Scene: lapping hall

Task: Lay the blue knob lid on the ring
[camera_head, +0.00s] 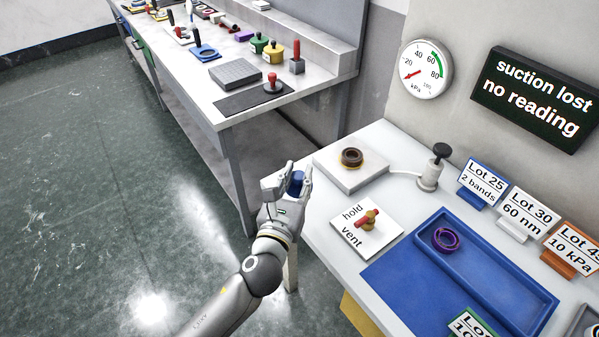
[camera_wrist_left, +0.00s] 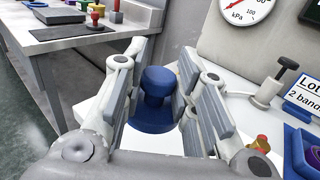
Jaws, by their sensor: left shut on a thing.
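My left gripper (camera_head: 290,180) is shut on the blue knob lid (camera_head: 297,183) and holds it in the air, off the left edge of the white bench. In the left wrist view the lid (camera_wrist_left: 155,98) sits between the finger pads, its rounded knob up and its wider disc below. A dark brown ring (camera_head: 352,156) lies on a pale square block (camera_head: 340,174) on the bench, to the right of the gripper and apart from the lid. A purple ring (camera_head: 446,238) lies in the blue tray (camera_head: 497,275). My right gripper is not in view.
A hold/vent plate with a red lever (camera_head: 368,219) stands in front of the block. A hand pump (camera_head: 431,168) with a white hose stands behind it, beside lot signs. The gauge (camera_head: 425,69) needle is low; the sign (camera_head: 540,96) reads "suction lost no reading". Another bench (camera_head: 240,100) stands left.

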